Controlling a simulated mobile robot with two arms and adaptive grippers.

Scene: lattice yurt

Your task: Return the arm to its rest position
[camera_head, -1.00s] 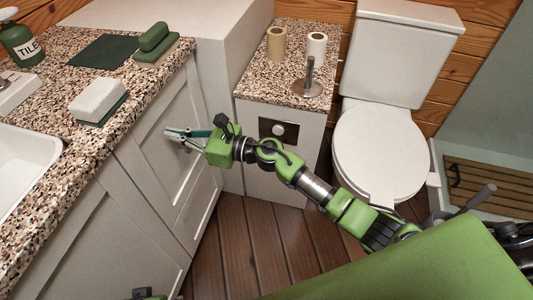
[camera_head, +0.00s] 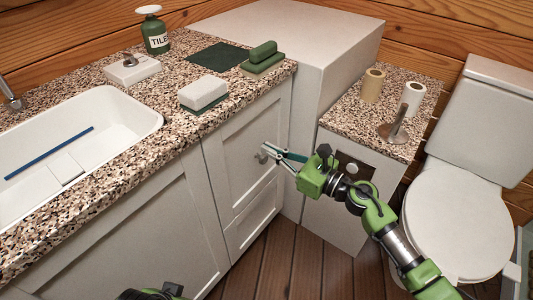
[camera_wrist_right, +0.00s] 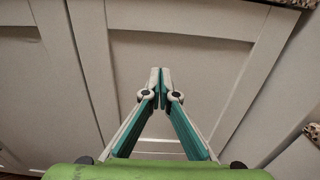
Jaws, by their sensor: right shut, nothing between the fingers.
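My right gripper (camera_head: 264,152) is shut and empty in the head view. Its green arm comes in from the lower right, and its fingertips are in front of the white cabinet door (camera_head: 240,142) below the counter. In the right wrist view the gripper's fingertips (camera_wrist_right: 160,78) meet, with nothing between them, and the door panel (camera_wrist_right: 185,70) fills the background. I cannot tell whether the tips touch the door. A small dark part of my left arm shows at the bottom edge of the head view; its fingers are out of sight.
The speckled counter (camera_head: 150,150) holds a white sink (camera_head: 110,100), a sponge on a green base (camera_head: 203,92), a green brush (camera_head: 263,55) and a green bottle (camera_head: 155,38). A low cabinet with paper rolls (camera_head: 373,85) and a toilet (camera_head: 455,215) stand right. Wooden floor (camera_head: 300,262) lies between.

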